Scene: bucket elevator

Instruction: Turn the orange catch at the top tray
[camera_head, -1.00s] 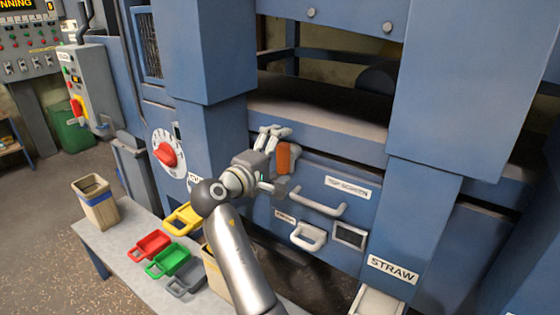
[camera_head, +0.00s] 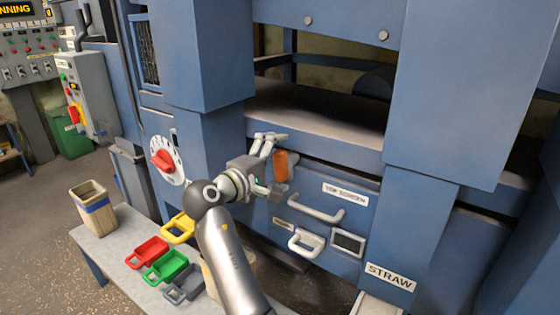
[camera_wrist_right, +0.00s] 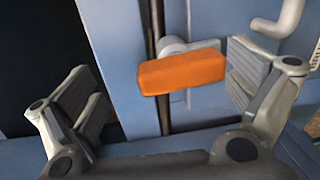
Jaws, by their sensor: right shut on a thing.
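The orange catch (camera_head: 281,165) stands upright at the upper left of the blue tray front marked TOP SCREEN (camera_head: 330,178). My right gripper (camera_head: 270,165) is at the catch, one finger above it and one beside its lower end. In the right wrist view the orange catch (camera_wrist_right: 182,73) lies crosswise between the two fingers of my right gripper (camera_wrist_right: 170,95), with its grey pivot behind it. The right finger looks close to its end; a gap shows on the left. The gripper is shut on the catch. My left gripper is not in view.
A white handle (camera_head: 315,209) is right of the catch, with a lower white handle (camera_head: 306,243) beneath. A red dial (camera_head: 165,161) is on the left post.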

